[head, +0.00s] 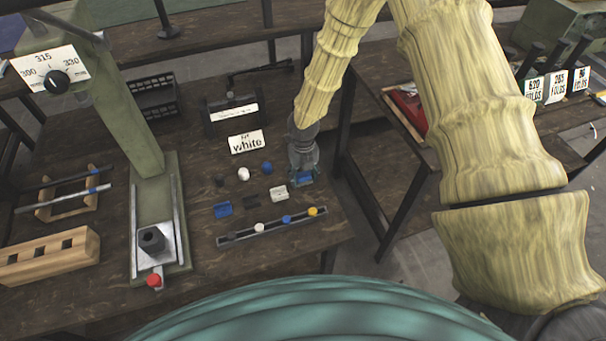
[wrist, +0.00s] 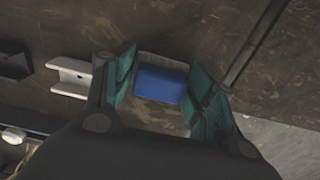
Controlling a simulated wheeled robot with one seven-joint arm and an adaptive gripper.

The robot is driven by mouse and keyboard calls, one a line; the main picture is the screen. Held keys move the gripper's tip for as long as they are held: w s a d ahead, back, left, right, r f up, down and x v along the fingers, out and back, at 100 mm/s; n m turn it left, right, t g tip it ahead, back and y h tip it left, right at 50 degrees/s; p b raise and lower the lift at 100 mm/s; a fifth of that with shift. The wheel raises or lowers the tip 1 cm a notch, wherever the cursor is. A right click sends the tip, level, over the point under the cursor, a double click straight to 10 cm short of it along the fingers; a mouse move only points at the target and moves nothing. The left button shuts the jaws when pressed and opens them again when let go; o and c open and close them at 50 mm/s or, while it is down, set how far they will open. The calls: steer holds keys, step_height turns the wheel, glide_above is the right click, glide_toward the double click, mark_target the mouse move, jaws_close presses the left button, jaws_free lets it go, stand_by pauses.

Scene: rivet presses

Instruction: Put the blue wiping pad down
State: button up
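The blue wiping pad (wrist: 160,84) is a small blue block between the two teal-lined fingers of my gripper (wrist: 163,90). The fingertips lie close along its left and right sides, and the gripper looks shut on it. In the head view my gripper (head: 304,160) points down over the right part of the bench, with the pad (head: 305,179) just below it. The pad is at or very near the bench top; whether it rests on it is hard to tell. A pale strip shows at its far edge in the wrist view.
Left of the pad lie a white channel piece (head: 278,193), a black one (head: 251,202) and a blue one (head: 223,210). A rail with coloured knobs (head: 271,227) lies in front. A "white" sign (head: 246,142) stands behind. The bench edge is close on the right.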

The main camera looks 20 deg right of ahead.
mark_target(303, 173)
steer(key=shift+o, duration=1.1)
step_height(303, 173, up, 12)
steer(key=p, duration=0.1)
steer(key=shift+r, duration=0.15)
